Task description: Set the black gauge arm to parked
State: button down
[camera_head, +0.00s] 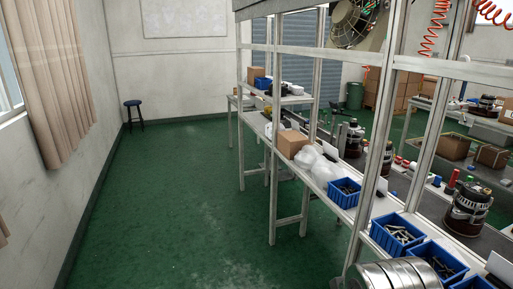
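I cannot pick out the black gauge arm in this view; small dark parts far along the bench are too small to tell apart. The long workbench (345,199) runs along the right side under a pale metal frame. Alternators with copper windings stand beyond its near side, the nearest alternator (467,210) at the right. My gripper is not in view.
Blue bins (343,194) of metal parts line the bench edge, with clear plastic bags (312,166) and a cardboard box (292,144) farther along.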

aim_at(332, 104)
jog(key=u, duration=0.2)
jog(key=i, duration=2.2)
jog(key=z, duration=0.4)
jog(key=i, duration=1.65)
jog(key=z, duration=0.2)
